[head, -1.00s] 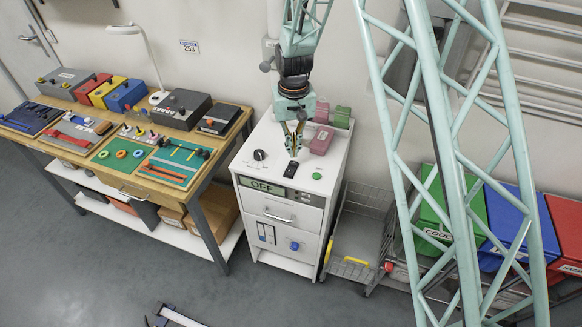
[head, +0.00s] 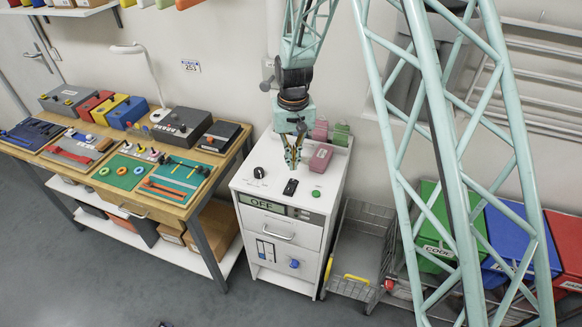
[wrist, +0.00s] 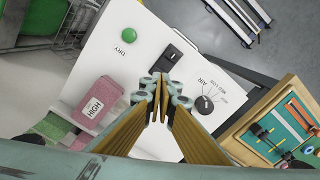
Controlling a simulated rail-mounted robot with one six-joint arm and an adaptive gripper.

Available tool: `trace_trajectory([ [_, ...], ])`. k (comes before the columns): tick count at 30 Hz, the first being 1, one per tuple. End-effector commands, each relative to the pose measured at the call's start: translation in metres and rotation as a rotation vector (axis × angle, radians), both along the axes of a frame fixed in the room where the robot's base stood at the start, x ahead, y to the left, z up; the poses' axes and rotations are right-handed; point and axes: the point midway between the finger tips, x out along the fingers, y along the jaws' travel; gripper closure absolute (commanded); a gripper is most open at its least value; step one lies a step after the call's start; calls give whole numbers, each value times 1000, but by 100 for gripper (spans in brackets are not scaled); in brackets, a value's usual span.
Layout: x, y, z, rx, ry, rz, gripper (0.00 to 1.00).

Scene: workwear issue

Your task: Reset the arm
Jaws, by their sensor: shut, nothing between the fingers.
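My gripper (head: 293,160) hangs fingers-down above the white top of the cabinet (head: 262,190). It is shut and empty, and its fingertips meet in the wrist view (wrist: 160,80). On the cabinet top are a black rocker switch (head: 291,187), a green button (head: 316,194) and a black knob (head: 259,173). The cabinet's front display (head: 262,204) reads OFF. In the wrist view the black switch (wrist: 172,56) lies just beyond the fingertips, with the green button (wrist: 131,34) and the knob (wrist: 204,103) on either side. I cannot tell the exact gap to the top.
A wooden workbench (head: 222,168) with tool trays stands left. A wire cart (head: 357,255) and green (head: 430,225), blue (head: 508,245) and red (head: 565,250) bins are at right. The floor in front is largely clear.

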Motion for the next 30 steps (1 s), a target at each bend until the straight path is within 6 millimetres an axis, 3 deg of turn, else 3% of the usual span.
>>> trace_trajectory([
  [8, 0, 0, 1, 0, -1, 0, 100],
  [14, -3, -6, 15, 3, -10, -5, 100],
  [30, -35, -44, 96, 14, -53, -31, 100],
])
